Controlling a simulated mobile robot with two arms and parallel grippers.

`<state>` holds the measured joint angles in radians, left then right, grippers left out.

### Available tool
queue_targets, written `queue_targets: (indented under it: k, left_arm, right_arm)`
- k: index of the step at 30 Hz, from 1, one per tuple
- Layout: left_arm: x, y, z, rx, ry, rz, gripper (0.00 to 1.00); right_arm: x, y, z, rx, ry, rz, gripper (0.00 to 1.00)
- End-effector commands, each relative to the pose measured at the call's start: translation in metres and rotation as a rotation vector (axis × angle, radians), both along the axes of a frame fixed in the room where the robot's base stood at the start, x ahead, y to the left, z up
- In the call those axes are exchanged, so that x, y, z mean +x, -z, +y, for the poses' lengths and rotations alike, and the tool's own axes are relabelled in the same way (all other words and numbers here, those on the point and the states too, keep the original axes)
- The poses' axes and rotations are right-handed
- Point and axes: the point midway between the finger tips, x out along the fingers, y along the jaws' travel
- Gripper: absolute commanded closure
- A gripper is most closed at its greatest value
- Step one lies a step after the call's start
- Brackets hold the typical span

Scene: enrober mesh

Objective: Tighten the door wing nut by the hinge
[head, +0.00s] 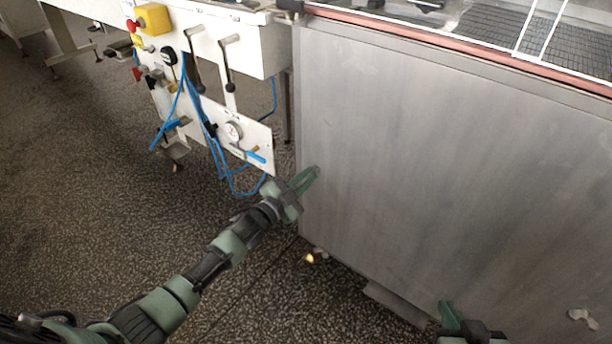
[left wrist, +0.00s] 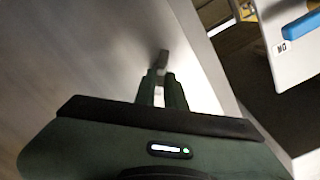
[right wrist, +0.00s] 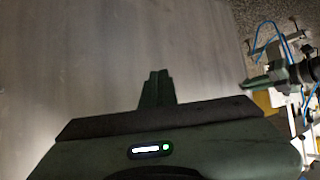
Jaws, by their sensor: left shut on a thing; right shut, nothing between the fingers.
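The large grey metal door (head: 440,150) fills the right of the head view. My left gripper (head: 308,178) is at its left edge; in the left wrist view its fingers (left wrist: 161,88) are shut on a small pale wing nut (left wrist: 160,72), mostly hidden between them. A grey tip sticks out past the fingertips. Another pale wing nut (head: 582,318) shows low on the door at the right. My right gripper (head: 452,318) is shut and empty in front of the door's lower part; its closed fingers (right wrist: 157,88) show in the right wrist view. I cannot make out the hinge.
A brassy fitting (head: 314,257) is near the door's lower left corner. The dark speckled floor (head: 90,210) is open at the left.

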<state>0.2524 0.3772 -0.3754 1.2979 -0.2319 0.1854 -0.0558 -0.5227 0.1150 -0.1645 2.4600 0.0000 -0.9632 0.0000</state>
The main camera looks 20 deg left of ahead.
Motion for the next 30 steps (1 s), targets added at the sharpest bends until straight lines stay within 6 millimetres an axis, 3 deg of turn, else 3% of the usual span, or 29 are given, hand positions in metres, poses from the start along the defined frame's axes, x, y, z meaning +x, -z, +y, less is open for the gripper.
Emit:
queue_targets:
  k: [11, 30]
  left_arm:
    - [-0.001, 0.003, -0.001, 0.339, 0.0, -0.122, 1.0]
    - [-0.001, 0.006, -0.002, 0.758, 0.0, -0.276, 1.0]
  right_arm:
    - [0.005, -0.005, 0.002, 0.009, -0.002, -0.037, 1.0]
    - [0.035, -0.051, 0.017, 0.071, -0.021, -0.302, 1.0]
